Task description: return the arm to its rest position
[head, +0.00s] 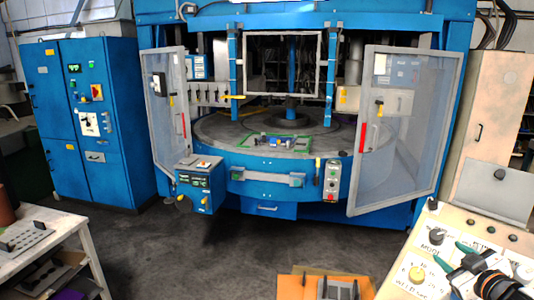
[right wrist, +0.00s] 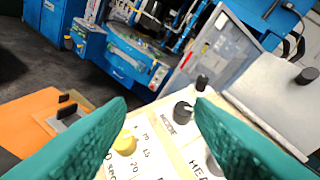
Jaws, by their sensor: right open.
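My right gripper (head: 450,255) is at the lower right of the head view, above the cream control panel (head: 415,246). In the right wrist view its two green fingers (right wrist: 160,102) stand wide apart with nothing between them. The panel, with a yellow knob (right wrist: 125,143) and a black MODE knob (right wrist: 183,112), shows beyond the fingers. I cannot tell how far the fingertips are above the panel. My right arm comes in from the lower right corner. My left gripper is not in view.
A blue machine with a round table (head: 225,133) stands ahead, its mesh doors (head: 400,130) open. A blue cabinet (head: 85,120) is at left. A white table (head: 60,222) is at lower left, an orange stand (head: 290,285) at bottom centre. The dark floor (head: 210,250) between is clear.

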